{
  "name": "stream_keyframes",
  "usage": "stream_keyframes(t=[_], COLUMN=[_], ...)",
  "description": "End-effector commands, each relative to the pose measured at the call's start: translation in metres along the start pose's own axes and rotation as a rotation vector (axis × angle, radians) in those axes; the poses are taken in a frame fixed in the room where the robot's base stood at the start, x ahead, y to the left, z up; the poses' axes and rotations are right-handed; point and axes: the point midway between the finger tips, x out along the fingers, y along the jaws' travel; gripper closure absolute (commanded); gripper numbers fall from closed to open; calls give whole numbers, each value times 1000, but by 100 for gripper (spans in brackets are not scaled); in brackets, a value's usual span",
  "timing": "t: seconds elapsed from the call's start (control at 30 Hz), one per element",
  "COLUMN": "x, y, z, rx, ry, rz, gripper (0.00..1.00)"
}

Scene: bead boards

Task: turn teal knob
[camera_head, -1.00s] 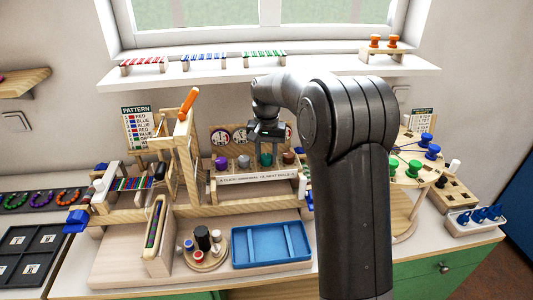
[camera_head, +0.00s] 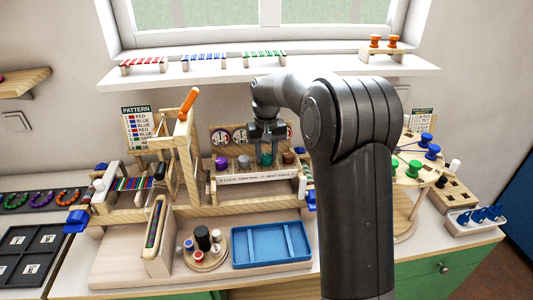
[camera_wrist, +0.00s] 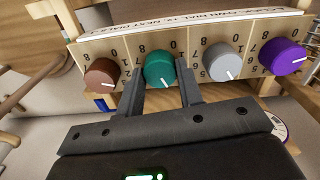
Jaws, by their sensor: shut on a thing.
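The teal knob (camera_wrist: 160,69) sits in a row of knobs on a wooden dial panel, with a white pointer line on its face. It also shows in the head view (camera_head: 266,159), partly below my gripper. My gripper (camera_wrist: 160,85) is shut on the teal knob, one finger on each side of it. In the head view my gripper (camera_head: 266,146) reaches down to the panel from above. The brown knob (camera_wrist: 102,74), the grey knob (camera_wrist: 223,62) and the purple knob (camera_wrist: 282,56) stand beside it, untouched.
A white label strip (camera_head: 257,177) runs along the panel front. Round dials (camera_head: 222,137) stand behind the knobs. A wooden frame with an orange handle (camera_head: 188,103) rises to the left. A blue tray (camera_head: 271,262) lies in front. My arm hides part of the right side.

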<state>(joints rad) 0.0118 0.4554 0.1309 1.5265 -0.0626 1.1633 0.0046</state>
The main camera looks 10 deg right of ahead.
Motion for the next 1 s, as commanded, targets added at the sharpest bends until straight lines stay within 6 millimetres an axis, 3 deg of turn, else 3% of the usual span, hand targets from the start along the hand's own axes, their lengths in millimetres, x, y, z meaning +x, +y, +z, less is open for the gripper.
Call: stream_keyframes(t=[0.4,0.93,0.97,1.0], x=[1,1,1,1], y=[0,0,0,0], z=[0,0,0,0], rx=[-196,-223,-223,-223], ry=[-2,-2,-2,-2], rz=[0,0,0,0], gripper=[89,89,65,62])
